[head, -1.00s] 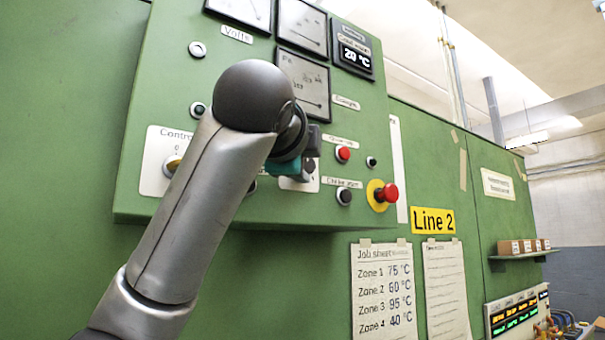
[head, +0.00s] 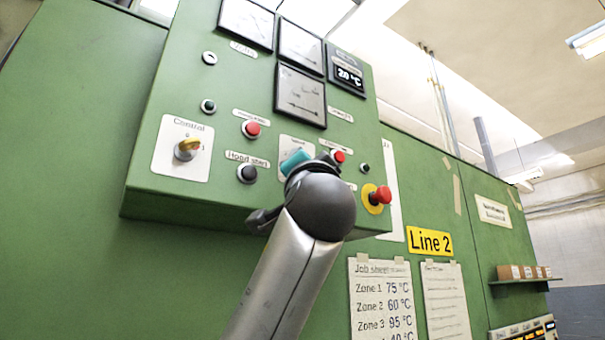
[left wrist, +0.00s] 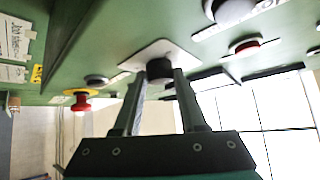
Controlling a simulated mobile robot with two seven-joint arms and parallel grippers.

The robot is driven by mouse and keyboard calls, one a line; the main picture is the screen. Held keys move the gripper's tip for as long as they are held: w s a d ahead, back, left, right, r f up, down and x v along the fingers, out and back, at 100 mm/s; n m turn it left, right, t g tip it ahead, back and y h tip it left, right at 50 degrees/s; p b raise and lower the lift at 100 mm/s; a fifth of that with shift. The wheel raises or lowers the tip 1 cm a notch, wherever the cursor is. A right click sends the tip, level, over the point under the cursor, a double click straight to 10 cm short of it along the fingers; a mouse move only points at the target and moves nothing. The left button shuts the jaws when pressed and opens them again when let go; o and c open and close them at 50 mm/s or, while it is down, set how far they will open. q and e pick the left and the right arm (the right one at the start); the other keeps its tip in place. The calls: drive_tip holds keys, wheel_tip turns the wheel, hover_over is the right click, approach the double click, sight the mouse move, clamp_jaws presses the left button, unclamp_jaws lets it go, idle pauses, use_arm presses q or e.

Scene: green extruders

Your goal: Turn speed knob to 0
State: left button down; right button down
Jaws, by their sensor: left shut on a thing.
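The speed knob (left wrist: 160,70) is a black round knob on a white plate (left wrist: 153,52), in the upper middle of the left wrist view. In the head view its plate (head: 290,145) shows only in part, and my wrist hides the knob. My left gripper (left wrist: 159,78) has one finger on each side of the knob and is shut on it. In the head view my left arm comes up from below to the panel, and the fingertips are hidden. The knob's setting cannot be read. My right gripper is in neither view.
A red emergency button (head: 380,195) on a yellow disc sits right of my wrist. The control selector (head: 187,150) and a black button (head: 247,174) lie to the left. Red buttons (head: 251,129) and gauges (head: 301,95) are above. The panel box juts out from the green wall.

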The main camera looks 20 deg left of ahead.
use_arm(q)
drive_tip(key=shift+w+d+n+g+y+p, duration=0.2)
drive_tip(key=shift+n+g+y+p, duration=1.35)
drive_tip(key=shift+n+g+y, duration=1.85)
drive_tip(key=shift+w+d+n+g+y+p, duration=0.2)
drive_tip(key=shift+n+g+y+p, duration=1.55)
drive_tip(key=shift+n, duration=3.1)
drive_tip(key=shift+w+d+n+g+y+p, duration=0.1)
drive_tip(key=shift+w+n+g+y+p, duration=0.15)
drive_tip(key=shift+n+g+y+p, duration=2.15)
drive_tip(key=n+b, duration=0.2)
drive_tip(key=n, duration=0.1)
drive_tip(key=shift+f+n+g, duration=0.1)
drive_tip(key=shift+n+g, duration=0.15)
drive_tip(key=shift+c, duration=2.3)
unclamp_jaws()
drive_tip(key=b+v, duration=0.5)
drive_tip(key=v, duration=1)
